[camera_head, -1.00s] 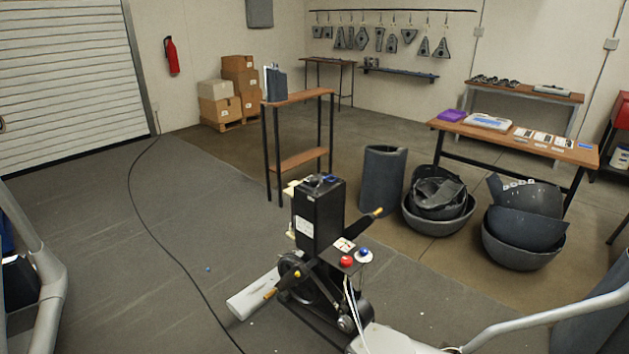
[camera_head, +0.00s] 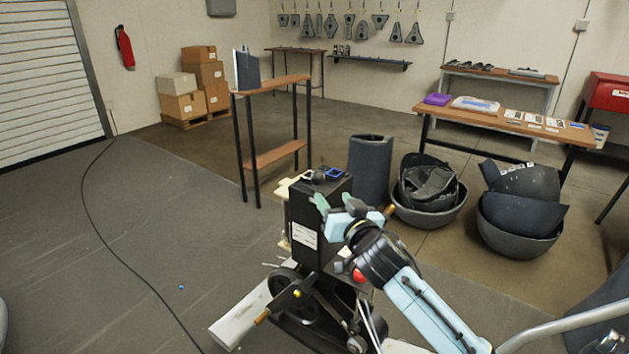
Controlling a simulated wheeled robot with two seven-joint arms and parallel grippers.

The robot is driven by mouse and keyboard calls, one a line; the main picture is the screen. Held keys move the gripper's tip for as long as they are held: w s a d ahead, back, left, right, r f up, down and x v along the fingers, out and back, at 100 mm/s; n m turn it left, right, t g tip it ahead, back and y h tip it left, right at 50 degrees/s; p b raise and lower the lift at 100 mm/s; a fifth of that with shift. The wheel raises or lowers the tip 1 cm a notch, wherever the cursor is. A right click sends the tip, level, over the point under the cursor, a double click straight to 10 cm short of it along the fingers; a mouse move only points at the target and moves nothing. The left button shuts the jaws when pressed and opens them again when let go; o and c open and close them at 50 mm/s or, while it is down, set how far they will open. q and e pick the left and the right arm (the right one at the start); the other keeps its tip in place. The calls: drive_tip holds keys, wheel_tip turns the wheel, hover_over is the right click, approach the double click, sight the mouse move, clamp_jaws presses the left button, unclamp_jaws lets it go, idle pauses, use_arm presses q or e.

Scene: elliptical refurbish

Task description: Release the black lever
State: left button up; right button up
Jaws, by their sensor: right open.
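The black machine (camera_head: 318,215) stands in the lower middle, with a tall black housing and a wheel at its front. A black lever with an orange-brown tip (camera_head: 263,316) sticks out at its lower left. Another orange-brown tip (camera_head: 390,210) shows at the upper right, and its shaft is hidden behind my right arm. My right gripper (camera_head: 337,204) is open, its green-tipped fingers close to the upper right side of the housing. I cannot tell whether it touches anything. A red button (camera_head: 359,275) shows partly beside the arm. My left gripper is out of view.
A narrow wooden-topped stand (camera_head: 270,86) is behind the machine. A dark cylinder (camera_head: 370,168) and bowls of curved pieces (camera_head: 520,226) stand to the right. A black cable (camera_head: 95,232) runs over the floor at left, which is otherwise mostly clear.

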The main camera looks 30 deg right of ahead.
sight(320, 183)
drive_tip(key=w, duration=0.3)
drive_tip(key=w+d+b, duration=0.1)
drive_tip(key=w, duration=0.2)
drive_tip(key=w+d, duration=0.1)
drive_tip(key=w, duration=0.3)
drive_tip(key=shift+f, duration=0.1)
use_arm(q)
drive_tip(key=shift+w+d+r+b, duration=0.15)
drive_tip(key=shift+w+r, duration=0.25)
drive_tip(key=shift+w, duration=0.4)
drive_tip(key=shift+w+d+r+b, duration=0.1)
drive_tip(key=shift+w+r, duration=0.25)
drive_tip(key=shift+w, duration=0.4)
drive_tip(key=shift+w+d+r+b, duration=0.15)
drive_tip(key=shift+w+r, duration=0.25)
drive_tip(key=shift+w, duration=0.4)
use_arm(e)
drive_tip(key=shift+w+d, duration=0.1)
drive_tip(key=shift+w, duration=0.35)
drive_tip(key=shift+c, duration=0.4)
clamp_jaws()
